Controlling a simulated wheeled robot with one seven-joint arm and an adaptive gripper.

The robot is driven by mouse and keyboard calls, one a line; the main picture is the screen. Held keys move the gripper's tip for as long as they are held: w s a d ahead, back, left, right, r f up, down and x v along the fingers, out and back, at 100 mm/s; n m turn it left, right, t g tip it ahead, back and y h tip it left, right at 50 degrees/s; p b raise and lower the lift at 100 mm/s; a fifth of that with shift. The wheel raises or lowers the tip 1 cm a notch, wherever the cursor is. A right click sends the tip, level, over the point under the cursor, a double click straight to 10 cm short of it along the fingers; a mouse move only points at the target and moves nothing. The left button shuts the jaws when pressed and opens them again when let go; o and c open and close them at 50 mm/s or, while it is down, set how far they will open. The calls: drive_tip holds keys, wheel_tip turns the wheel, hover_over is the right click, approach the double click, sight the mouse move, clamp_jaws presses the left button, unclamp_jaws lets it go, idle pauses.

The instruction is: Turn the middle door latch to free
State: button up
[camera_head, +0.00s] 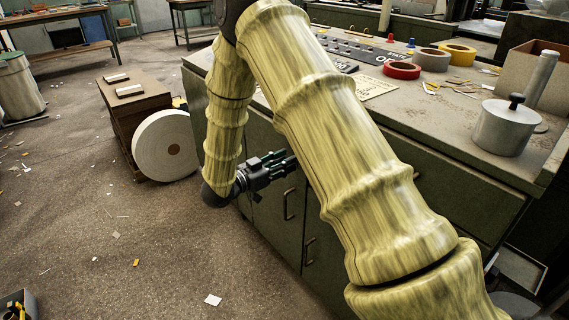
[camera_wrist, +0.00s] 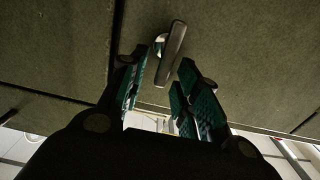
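A dark bar-shaped latch (camera_wrist: 173,50) is on a green cabinet door (camera_wrist: 230,50) in the wrist view, slightly tilted, with a pale round piece beside its upper part. I cannot tell from the frames whether this is the middle door. My gripper (camera_wrist: 164,70) is open, its teal-padded fingers on either side of the latch's lower end. No contact is clear. In the head view my gripper (camera_head: 283,164) is at the front of the green cabinet (camera_head: 270,215), below the worktop. The latch is hidden there.
The worktop (camera_head: 440,115) above holds tape rolls (camera_head: 402,70), a metal pot (camera_head: 504,127) and a box. Bar handles (camera_head: 289,204) stick out from nearby doors. A white roll (camera_head: 165,146) leans by a brown box (camera_head: 135,95) at left. The floor in front is mostly open with scraps.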

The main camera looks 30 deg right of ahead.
drive_tip(key=shift+d, duration=0.2)
clamp_jaws()
idle(0.3)
drive_tip(key=shift+s+d+f+m+b, duration=0.1)
drive_tip(key=shift+s+f+m+b, duration=0.5)
drive_tip(key=shift+m, duration=2.35)
drive_tip(key=shift+s+a+f+m+b, duration=0.1)
drive_tip(key=shift+s+f+m+b, duration=0.5)
drive_tip(key=shift+m, duration=2.4)
drive_tip(key=shift+s+d+f+m+b, duration=0.15)
drive_tip(key=shift+m+b, duration=0.75)
drive_tip(key=shift+m, duration=2.05)
